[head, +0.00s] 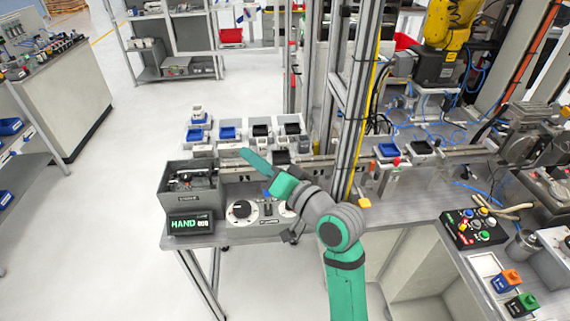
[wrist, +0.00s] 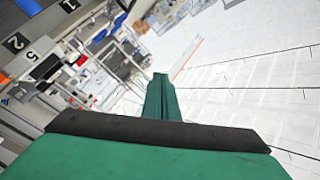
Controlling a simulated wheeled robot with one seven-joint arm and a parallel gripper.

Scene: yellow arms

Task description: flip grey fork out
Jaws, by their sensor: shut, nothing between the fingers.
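My green gripper (head: 244,153) is in the middle of the head view, above the conveyor rail and the parts behind it. Its fingers point left and are closed together with nothing between them. The wrist view also shows the closed fingertips of the gripper (wrist: 160,77), with floor beyond. I cannot clearly make out a grey fork in either view; it may be too small or hidden by my arm.
A grey bin (head: 165,203) and a HAND display (head: 191,224) stand left of a panel with a round dial (head: 240,210). Blue and black trays (head: 228,133) lie behind. A metal post (head: 349,100) rises right of my gripper. Open floor lies left.

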